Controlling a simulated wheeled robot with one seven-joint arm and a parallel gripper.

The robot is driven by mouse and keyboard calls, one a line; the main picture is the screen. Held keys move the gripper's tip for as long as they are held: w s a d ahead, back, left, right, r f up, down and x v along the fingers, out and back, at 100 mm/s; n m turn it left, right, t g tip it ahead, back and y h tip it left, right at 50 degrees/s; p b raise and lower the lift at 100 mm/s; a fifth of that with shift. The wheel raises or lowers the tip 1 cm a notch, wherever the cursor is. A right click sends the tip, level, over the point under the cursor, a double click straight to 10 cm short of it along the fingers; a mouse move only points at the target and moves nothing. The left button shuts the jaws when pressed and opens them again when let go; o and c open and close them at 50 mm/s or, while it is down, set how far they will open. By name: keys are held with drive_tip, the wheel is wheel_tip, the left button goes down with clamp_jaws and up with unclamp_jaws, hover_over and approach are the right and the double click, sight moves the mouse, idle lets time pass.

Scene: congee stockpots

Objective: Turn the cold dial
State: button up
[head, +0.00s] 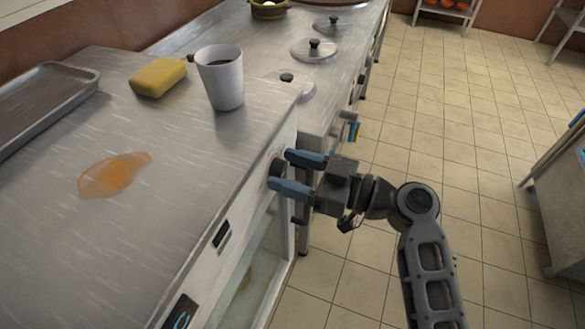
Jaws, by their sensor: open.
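A dark round dial (276,167) sits on the front face of the steel counter, near its far right corner. No marking on it can be read, so I cannot tell from its look that it is the cold one. My gripper (281,170) is open, with its two blue fingers pointing left at the counter front. The fingertips lie above and below the dial in the head view. The fingers partly cover the dial, and I cannot tell whether they touch it.
The steel counter (150,225) holds a white cup (222,88), a yellow sponge (158,77), a tray (40,112) and an orange spill (113,176). Pot lids (313,50) lie on the farther counter. Small fittings (347,128) stick out beyond my gripper.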

drive_tip(key=shift+c, duration=0.3)
drive_tip(key=c, duration=1)
drive_tip(key=shift+o, duration=0.2)
drive_tip(key=shift+m, duration=0.4)
drive_tip(key=m, duration=0.8)
drive_tip(key=shift+w+d+p, duration=0.1)
drive_tip(key=shift+p, duration=0.3)
drive_tip(key=m+p, duration=0.2)
drive_tip(key=m, duration=0.3)
drive_tip(key=shift+m, duration=0.4)
drive_tip(key=shift+f+m+p, duration=0.2)
drive_tip(key=shift+m+p, duration=0.85)
drive_tip(key=shift+m, duration=0.45)
